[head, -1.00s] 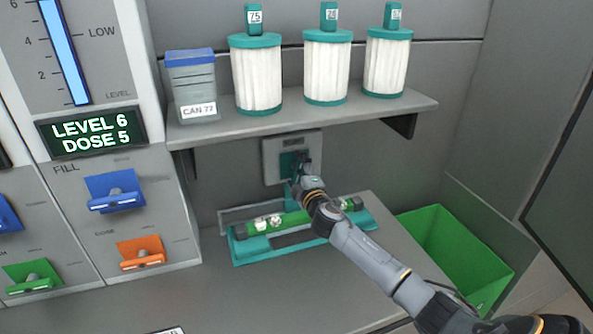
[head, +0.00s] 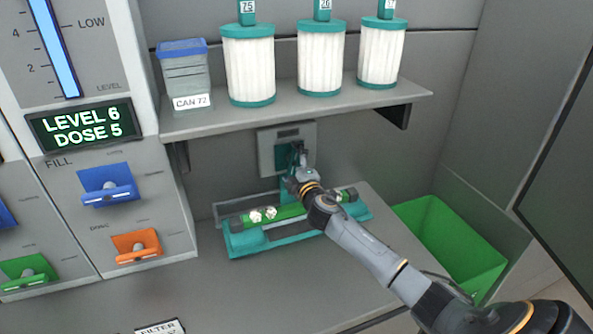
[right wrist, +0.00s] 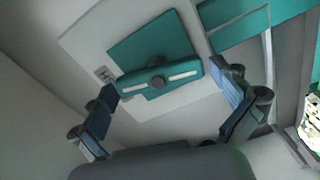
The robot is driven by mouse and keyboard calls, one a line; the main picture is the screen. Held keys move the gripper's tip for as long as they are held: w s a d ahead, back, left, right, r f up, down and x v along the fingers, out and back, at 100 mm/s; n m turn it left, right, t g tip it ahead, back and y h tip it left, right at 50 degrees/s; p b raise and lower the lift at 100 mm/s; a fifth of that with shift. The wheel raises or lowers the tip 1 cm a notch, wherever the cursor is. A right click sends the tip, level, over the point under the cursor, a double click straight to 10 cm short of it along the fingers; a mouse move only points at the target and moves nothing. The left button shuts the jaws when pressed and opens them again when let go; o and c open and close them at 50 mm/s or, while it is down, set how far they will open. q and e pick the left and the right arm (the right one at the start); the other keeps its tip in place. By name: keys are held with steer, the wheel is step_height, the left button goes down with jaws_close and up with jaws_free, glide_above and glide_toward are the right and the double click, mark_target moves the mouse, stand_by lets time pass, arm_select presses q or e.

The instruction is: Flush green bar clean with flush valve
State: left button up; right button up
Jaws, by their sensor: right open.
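The flush valve is a grey wall plate (head: 266,140) with a teal handle, under the shelf. In the right wrist view its teal handle (right wrist: 180,75) has a dark round hub and two white marks. My right gripper (head: 296,158) is in front of the valve and hides part of it. In the right wrist view my right gripper (right wrist: 172,100) is open, one finger on either side of the handle, with no clear grip. The green bar (head: 291,211) lies in a teal holder (head: 245,247) below, with white clumps on it. My left gripper is not in view.
A grey shelf (head: 300,113) above holds several white filters (head: 250,70) and a blue-lidded can (head: 185,75). A green bin (head: 450,245) stands at the right. A panel with a LEVEL 6 DOSE 5 display (head: 85,123) is at the left.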

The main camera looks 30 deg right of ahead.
steer(key=v, duration=1.1)
steer(key=shift+s, duration=0.35)
steer(key=shift+f, duration=0.15)
